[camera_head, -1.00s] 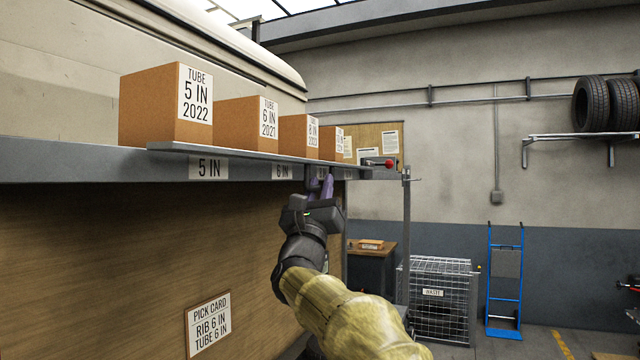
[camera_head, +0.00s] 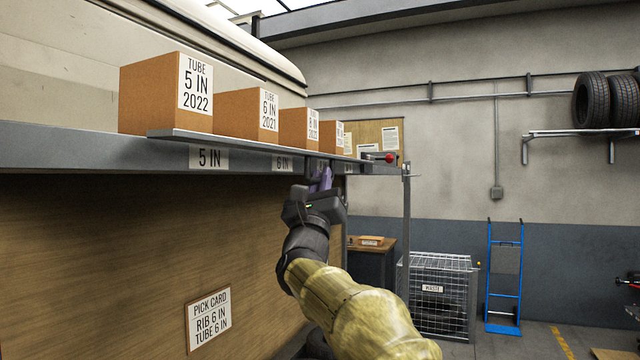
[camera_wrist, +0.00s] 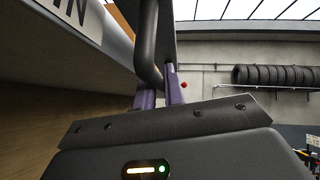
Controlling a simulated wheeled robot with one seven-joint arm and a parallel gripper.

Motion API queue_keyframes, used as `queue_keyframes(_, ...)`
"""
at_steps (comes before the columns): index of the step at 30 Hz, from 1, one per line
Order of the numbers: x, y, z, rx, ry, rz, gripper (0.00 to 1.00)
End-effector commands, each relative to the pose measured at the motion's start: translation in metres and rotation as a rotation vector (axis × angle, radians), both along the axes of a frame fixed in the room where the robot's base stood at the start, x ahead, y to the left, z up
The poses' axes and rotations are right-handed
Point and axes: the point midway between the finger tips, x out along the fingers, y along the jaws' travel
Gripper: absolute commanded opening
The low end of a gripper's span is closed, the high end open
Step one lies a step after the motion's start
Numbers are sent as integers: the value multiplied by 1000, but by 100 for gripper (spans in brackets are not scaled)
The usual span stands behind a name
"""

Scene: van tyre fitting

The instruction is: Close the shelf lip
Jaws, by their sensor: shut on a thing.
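The shelf lip (camera_head: 240,143) is a long thin grey panel along the shelf's front edge. It lies about flat, sticking out from the shelf, with labels showing on the shelf front below it. In the head view my gripper (camera_head: 319,178) is under the lip's far part, its purple fingers pointing up. In the wrist view my gripper (camera_wrist: 160,92) is shut on a dark curved handle (camera_wrist: 148,45), one finger on each side. The handle's joint with the lip is hard to make out. A red knob (camera_head: 390,158) sits at the shelf's far end.
Several cardboard tube boxes (camera_head: 248,117) stand on the shelf behind the lip. A wooden panel (camera_head: 100,260) with a pick card (camera_head: 209,318) is below. A grey post (camera_head: 406,230), waste cage (camera_head: 444,300) and blue hand truck (camera_head: 504,285) stand right, with open floor in front.

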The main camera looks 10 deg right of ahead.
Motion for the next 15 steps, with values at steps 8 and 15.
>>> queue_keyframes(8, -3, -3, 2, -33, 19, -3, 0)
queue_keyframes(15, -7, -8, 4, -112, 74, -4, 0)
